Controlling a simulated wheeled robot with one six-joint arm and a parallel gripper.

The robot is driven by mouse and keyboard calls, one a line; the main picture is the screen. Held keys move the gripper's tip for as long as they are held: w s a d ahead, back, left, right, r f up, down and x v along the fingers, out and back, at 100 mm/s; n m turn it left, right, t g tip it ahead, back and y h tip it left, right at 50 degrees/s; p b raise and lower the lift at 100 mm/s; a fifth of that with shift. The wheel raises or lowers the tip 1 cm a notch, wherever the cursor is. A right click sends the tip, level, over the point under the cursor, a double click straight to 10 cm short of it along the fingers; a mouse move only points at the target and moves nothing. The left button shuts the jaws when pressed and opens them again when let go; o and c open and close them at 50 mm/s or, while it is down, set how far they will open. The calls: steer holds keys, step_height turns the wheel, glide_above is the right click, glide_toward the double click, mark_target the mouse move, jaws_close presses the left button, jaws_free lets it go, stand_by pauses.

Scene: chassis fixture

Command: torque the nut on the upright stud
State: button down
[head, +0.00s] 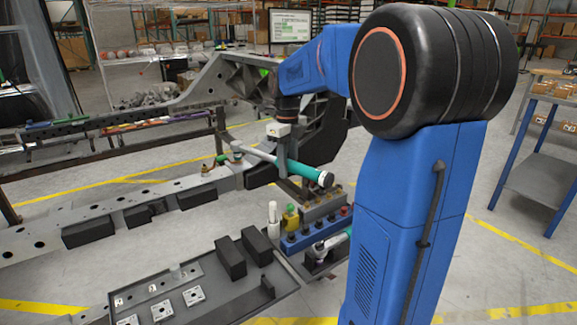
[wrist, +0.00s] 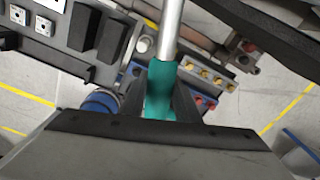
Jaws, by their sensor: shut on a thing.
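My gripper (head: 283,165) is shut on a wrench with a teal handle and a silver shaft (head: 258,153). In the wrist view the fingers of my gripper (wrist: 160,105) close on both sides of the teal handle (wrist: 160,85), and the shaft (wrist: 172,30) runs out of the top edge. In the head view the wrench lies nearly level, its handle end toward the right front. Its far end is at a small brass-and-green fitting (head: 237,157) on the grey chassis rail (head: 190,197). The stud and nut are too small to make out there, and I cannot tell whether the wrench is seated.
A dark tray (head: 240,306) with black blocks and pale square plates stands in front. A blue rack (head: 318,232) with small sockets stands below the handle, with white cylinders (head: 273,220) beside it. A dark curved frame part (head: 325,135) rises behind my gripper.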

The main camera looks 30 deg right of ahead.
steer(key=shift+s+a+m, duration=0.2)
steer(key=shift+a+m, duration=0.2)
steer(key=shift+a, duration=0.4)
stand_by(0.4)
steer(key=shift+r, duration=1.15)
stand_by(0.6)
steer(key=shift+r, duration=2.35)
steer(key=shift+s, duration=0.1)
